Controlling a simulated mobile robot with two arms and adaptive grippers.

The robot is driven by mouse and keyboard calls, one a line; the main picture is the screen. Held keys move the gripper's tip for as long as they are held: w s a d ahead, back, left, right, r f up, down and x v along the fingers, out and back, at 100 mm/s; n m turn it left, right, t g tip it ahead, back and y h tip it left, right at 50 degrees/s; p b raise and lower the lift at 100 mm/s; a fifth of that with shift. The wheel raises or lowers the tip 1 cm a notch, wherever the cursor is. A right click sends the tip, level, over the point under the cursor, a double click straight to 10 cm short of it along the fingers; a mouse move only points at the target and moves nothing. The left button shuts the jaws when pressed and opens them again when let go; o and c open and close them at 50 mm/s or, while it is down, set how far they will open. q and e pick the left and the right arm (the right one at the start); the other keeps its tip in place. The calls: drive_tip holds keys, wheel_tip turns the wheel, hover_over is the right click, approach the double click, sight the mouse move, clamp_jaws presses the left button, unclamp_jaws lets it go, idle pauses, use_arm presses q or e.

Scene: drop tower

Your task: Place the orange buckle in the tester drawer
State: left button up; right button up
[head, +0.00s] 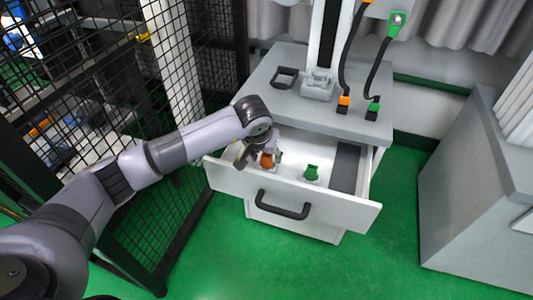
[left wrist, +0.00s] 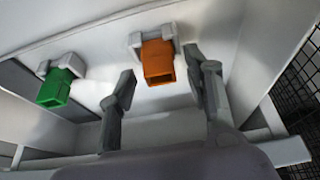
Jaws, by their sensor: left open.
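The orange buckle (head: 267,160) is inside the open tester drawer (head: 225,176), toward its left side. In the left wrist view the orange buckle (left wrist: 158,62) sits in a small grey holder (left wrist: 140,38) on the drawer floor. My left gripper (head: 259,161) is open and reaches down into the drawer. In the left wrist view its two fingers (left wrist: 167,85) stand apart, one on each side of the buckle, and I see a gap on both sides. A green buckle (head: 312,172) sits in the drawer to the right, also in a grey holder (left wrist: 75,66). My right gripper is not in view.
The drawer's dark handle (head: 284,205) faces front. The cabinet top (head: 330,115) carries a dark square tray (head: 285,77), the tower column and orange and green plugs on cables. A black mesh fence (head: 90,75) stands left, a grey cabinet (head: 470,200) right. The green floor in front is clear.

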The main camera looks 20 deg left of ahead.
use_arm(q)
drive_tip(key=shift+r, duration=0.1)
drive_tip(key=shift+r, duration=0.15)
drive_tip(key=p+v, duration=0.1)
drive_tip(key=v, duration=1)
drive_tip(key=shift+s+r+p, duration=0.15)
drive_tip(key=shift+r+p, duration=0.25)
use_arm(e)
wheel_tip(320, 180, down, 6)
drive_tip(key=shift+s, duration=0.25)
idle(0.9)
